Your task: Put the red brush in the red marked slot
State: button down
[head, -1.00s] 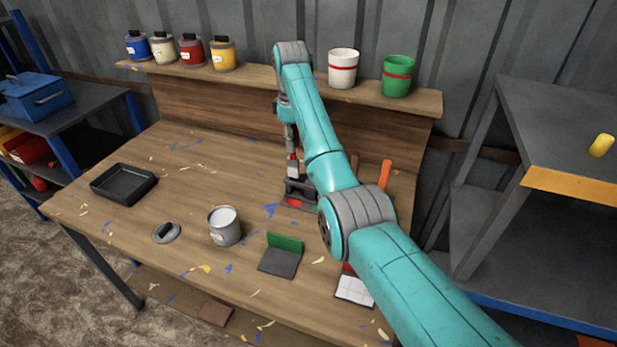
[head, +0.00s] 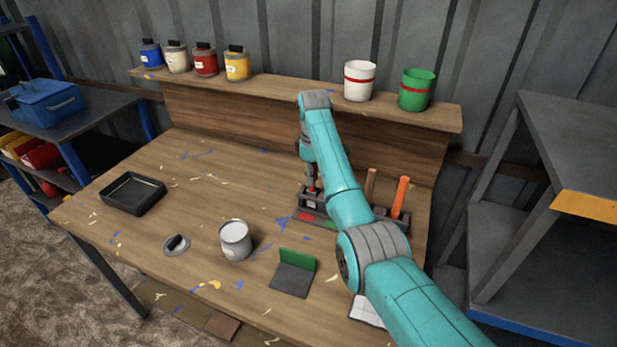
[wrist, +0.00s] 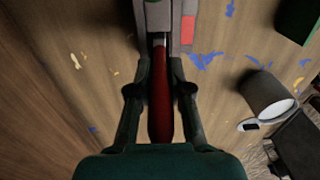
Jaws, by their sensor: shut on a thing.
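The red brush (wrist: 160,92) shows in the wrist view as a long red handle between the fingers of my gripper (wrist: 160,90), which is shut on it. Its far end meets the grey slotted rack (wrist: 175,42); how deep it sits in a slot is hidden. A red mark (wrist: 188,32) on the rack lies just right of the brush end. In the head view my gripper (head: 312,188) is low over the left end of the rack (head: 345,224), with the brush upright. The red mark (head: 306,216) shows on the rack's front there.
A brown handle (head: 370,186) and an orange handle (head: 402,197) stand in the rack's right part. A grey can (head: 235,240), a green-backed block (head: 296,272) and a black tray (head: 133,193) are on the bench. Cans and pots line the shelf behind.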

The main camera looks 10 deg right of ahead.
jog(key=shift+f, duration=0.25)
jog(key=c, duration=1.1)
grip_release()
